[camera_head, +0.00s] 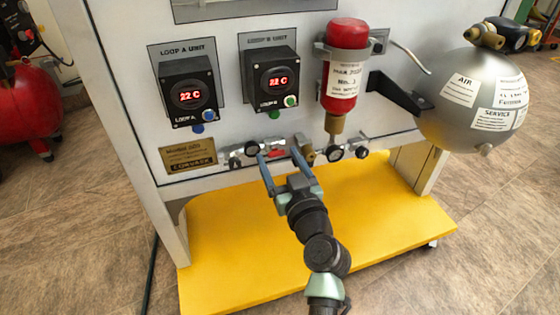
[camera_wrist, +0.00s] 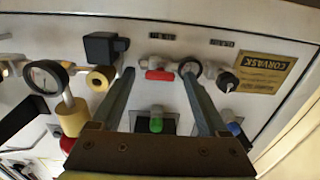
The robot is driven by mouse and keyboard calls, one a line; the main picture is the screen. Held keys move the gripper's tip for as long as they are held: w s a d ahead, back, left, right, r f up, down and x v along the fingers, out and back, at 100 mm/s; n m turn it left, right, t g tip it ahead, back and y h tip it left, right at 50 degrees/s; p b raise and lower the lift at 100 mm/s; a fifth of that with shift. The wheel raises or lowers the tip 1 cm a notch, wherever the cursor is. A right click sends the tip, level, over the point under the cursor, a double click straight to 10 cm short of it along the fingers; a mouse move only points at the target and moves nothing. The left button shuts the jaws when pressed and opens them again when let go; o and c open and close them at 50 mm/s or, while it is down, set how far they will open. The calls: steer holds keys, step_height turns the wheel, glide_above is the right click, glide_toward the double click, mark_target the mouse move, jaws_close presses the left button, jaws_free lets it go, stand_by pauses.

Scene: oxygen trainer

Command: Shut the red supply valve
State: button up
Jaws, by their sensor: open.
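The red supply valve shows as a small red handle (camera_head: 276,152) on the pipe row along the lower edge of the white panel. In the wrist view the red handle (camera_wrist: 160,75) lies crosswise, between the lines of the two fingers. My gripper (camera_head: 279,157) is open, its fingers pointing at the panel on either side of the handle. The fingers also show in the wrist view (camera_wrist: 158,80) with nothing held between them. I cannot tell whether the fingertips touch the handle or how far they are from it.
A red cylinder (camera_head: 348,70) hangs above, and a grey air tank (camera_head: 470,105) juts out at right. A yellow base (camera_head: 390,225) lies below. Two control units (camera_head: 188,92) are above left.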

jaws_close()
stand_by(0.3)
steer(key=m, duration=0.4)
steer(key=shift+m, duration=0.4)
steer(key=m+p, duration=0.1)
steer(key=m, duration=0.3)
steer(key=shift+m+p, duration=0.3)
steer(key=m+p, duration=0.1)
steer(key=m, duration=0.4)
steer(key=shift+p, duration=0.4)
steer(key=shift+m+p, duration=0.55)
steer(key=shift+m, duration=1.25)
